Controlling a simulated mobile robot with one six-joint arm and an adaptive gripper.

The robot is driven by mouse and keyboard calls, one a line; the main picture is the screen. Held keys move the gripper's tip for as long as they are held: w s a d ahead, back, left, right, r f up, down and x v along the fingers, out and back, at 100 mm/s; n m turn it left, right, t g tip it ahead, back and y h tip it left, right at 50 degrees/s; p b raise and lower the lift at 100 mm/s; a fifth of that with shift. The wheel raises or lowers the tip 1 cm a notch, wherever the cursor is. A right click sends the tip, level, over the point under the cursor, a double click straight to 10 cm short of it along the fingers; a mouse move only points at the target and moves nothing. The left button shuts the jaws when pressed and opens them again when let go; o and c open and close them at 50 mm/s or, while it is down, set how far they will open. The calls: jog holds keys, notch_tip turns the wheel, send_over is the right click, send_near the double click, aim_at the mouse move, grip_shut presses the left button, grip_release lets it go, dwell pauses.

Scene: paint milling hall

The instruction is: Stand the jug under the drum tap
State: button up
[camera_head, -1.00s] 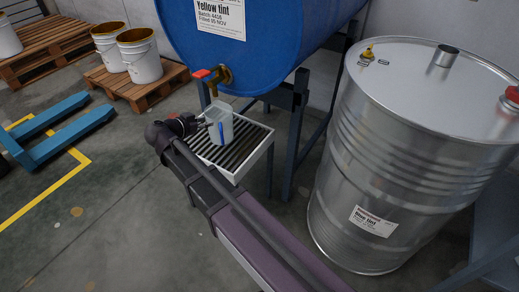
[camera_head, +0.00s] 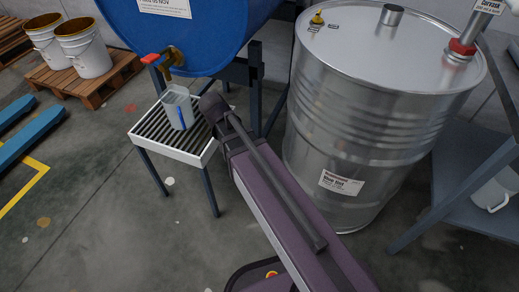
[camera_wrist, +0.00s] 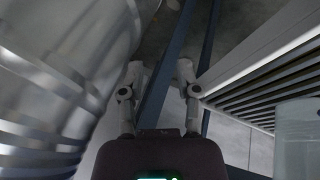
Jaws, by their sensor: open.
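The translucent jug (camera_head: 178,108) with a blue stripe stands upright on the slatted drip stand (camera_head: 205,152). It is below the brass drum tap (camera_head: 172,64) with a red handle, on the blue drum (camera_head: 205,35). The spout appears just above the jug's rim; exact alignment is hard to tell. In the wrist view the jug (camera_wrist: 298,140) shows partly at the lower right, apart from my gripper (camera_wrist: 158,74). My gripper is open and empty, between the steel drum and the stand's edge. In the head view my gripper is hidden behind my arm.
A large steel drum (camera_head: 350,120) stands right of the stand, close to my arm; it fills the left of the wrist view. A blue-grey shelf (camera_head: 450,170) is at the right. White buckets (camera_head: 88,55) stand on a pallet (camera_head: 110,85) at the left. The floor in front is clear.

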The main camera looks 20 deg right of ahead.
jog(key=s+d+f+n+g+y, duration=0.1)
jog(key=s+d+n+y, duration=0.2)
jog(key=s, duration=0.4)
jog(key=shift+s+d+f+g+y, duration=0.4)
jog(key=shift+d+y, duration=0.3)
jog(key=shift+d, duration=0.5)
dwell(1.2)
